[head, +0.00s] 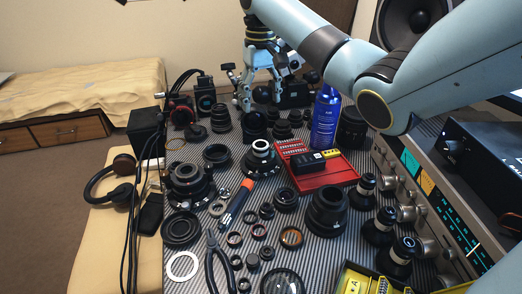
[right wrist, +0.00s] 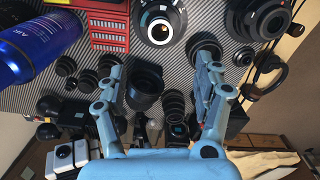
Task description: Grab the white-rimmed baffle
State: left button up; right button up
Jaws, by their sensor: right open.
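A black round part with a white rim (head: 261,146), which fits the white-rimmed baffle, stands on the striped mat (head: 330,252) left of the red tray. It shows at the top of the right wrist view (right wrist: 159,27), with an orange-toned centre. My right gripper (head: 260,84) is open and empty above the back of the mat, beyond this part. In the right wrist view its fingers (right wrist: 157,67) are spread, with a black cylinder (right wrist: 145,84) seen between them. A flat white ring (head: 183,266) lies at the mat's front left. My left gripper is not in view.
A blue bottle (head: 325,118) stands behind the red tray (head: 345,170). Black lens parts (head: 187,182) crowd the mat. Pliers (head: 214,262) and an orange-ended screwdriver (head: 236,203) lie near the front. A silver receiver (head: 425,215) borders the right.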

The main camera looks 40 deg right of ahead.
notch_tip(320, 180, down, 8)
jog(key=shift+r+b, duration=0.15)
jog(key=shift+b, duration=0.85)
notch_tip(320, 180, down, 5)
jog(key=shift+w+f+b, duration=0.1)
jog(key=shift+f+b, duration=0.1)
jog(key=shift+b, duration=0.2)
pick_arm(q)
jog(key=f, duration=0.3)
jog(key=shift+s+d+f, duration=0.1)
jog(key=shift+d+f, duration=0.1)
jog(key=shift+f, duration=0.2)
pick_arm(e)
jog(key=c, duration=0.8)
